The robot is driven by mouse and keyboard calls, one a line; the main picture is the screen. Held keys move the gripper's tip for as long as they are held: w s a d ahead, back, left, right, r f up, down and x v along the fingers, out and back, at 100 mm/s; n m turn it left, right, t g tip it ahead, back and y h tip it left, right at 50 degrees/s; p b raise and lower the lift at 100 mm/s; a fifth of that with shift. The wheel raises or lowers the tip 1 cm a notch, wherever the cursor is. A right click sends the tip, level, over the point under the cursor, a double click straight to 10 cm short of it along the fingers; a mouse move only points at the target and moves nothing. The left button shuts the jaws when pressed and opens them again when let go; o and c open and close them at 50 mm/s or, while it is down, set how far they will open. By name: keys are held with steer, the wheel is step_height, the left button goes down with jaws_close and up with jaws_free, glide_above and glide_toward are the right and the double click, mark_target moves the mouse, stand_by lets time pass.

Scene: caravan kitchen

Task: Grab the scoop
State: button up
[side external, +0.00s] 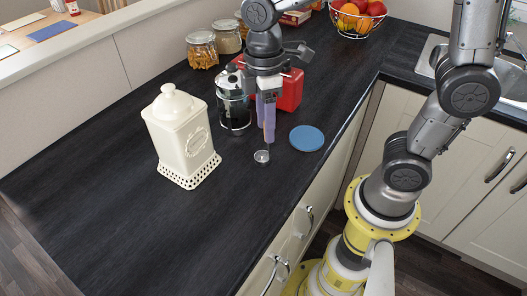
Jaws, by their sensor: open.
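The scoop is a small round metal cup (262,156) on the dark worktop, near its front edge. Its handle cannot be made out. My gripper (266,132) points down with purple fingers, just above and slightly right of the scoop in the side external view. The fingers are open, and nothing is clearly held between them. Whether a fingertip touches the scoop cannot be told from this angle.
A cream lidded canister (182,135) stands left of the scoop. A French press (233,108) and a red box-like object (291,92) stand close behind my gripper. A blue disc (307,138) lies to the right. The worktop's front left (130,215) is clear.

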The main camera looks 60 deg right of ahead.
jaws_close()
stand_by(1.4)
